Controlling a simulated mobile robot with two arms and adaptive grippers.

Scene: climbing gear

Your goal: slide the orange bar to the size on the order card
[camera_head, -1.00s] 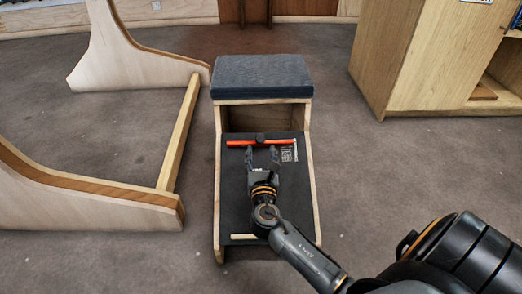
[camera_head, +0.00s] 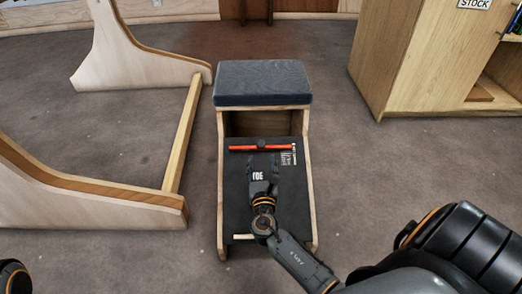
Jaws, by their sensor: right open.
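The orange bar (camera_head: 240,149) lies crosswise on the dark sloping panel (camera_head: 296,200) of a wooden bench, with a dark knob (camera_head: 261,144) at its middle. White printed marks (camera_head: 288,158) show on the panel below the bar's right end; they are too small to read. I cannot make out an order card. My left gripper is out of view.
A grey padded seat (camera_head: 262,82) tops the bench behind the bar. A wooden frame with a low rail (camera_head: 182,135) stands at the left. A wooden cabinet (camera_head: 425,60) with a STOCK sign (camera_head: 474,4) is at the right. Carpet around the bench is clear.

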